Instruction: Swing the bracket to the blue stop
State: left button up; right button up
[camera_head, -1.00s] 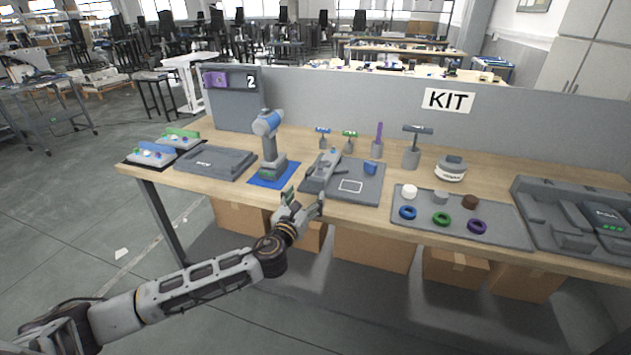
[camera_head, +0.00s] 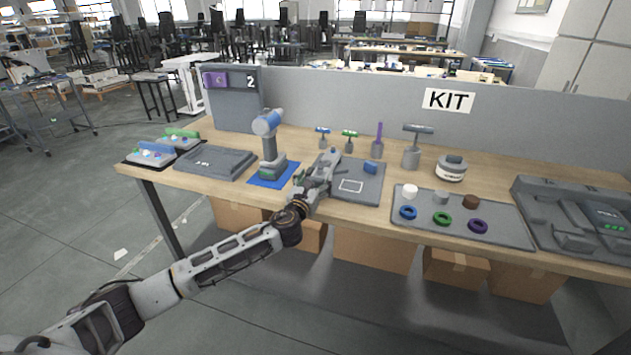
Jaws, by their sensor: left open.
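The grey bracket (camera_head: 327,159) lies along the left side of a grey plate on the bench, with a small blue spot near its far end. The blue stop (camera_head: 370,168) is a small block on the same plate, to the right of the bracket and apart from it. My left gripper (camera_head: 315,179) is open over the near part of the bracket and hides some of it. I cannot tell whether its fingers touch the bracket. My right gripper is not in view.
A blue and grey power tool (camera_head: 268,135) stands on a blue mat just left of the plate. A tray (camera_head: 500,232) with coloured rings and pegs lies to the right. Several upright tools stand behind. A white outlined square (camera_head: 351,186) marks bare plate right of the gripper.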

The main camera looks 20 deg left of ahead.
pick_arm(q)
jog(key=shift+w, duration=0.25)
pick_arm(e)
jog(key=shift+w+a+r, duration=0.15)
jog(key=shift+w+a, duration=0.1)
pick_arm(q)
jog(key=shift+c, duration=0.7)
jog(key=c, duration=1.3)
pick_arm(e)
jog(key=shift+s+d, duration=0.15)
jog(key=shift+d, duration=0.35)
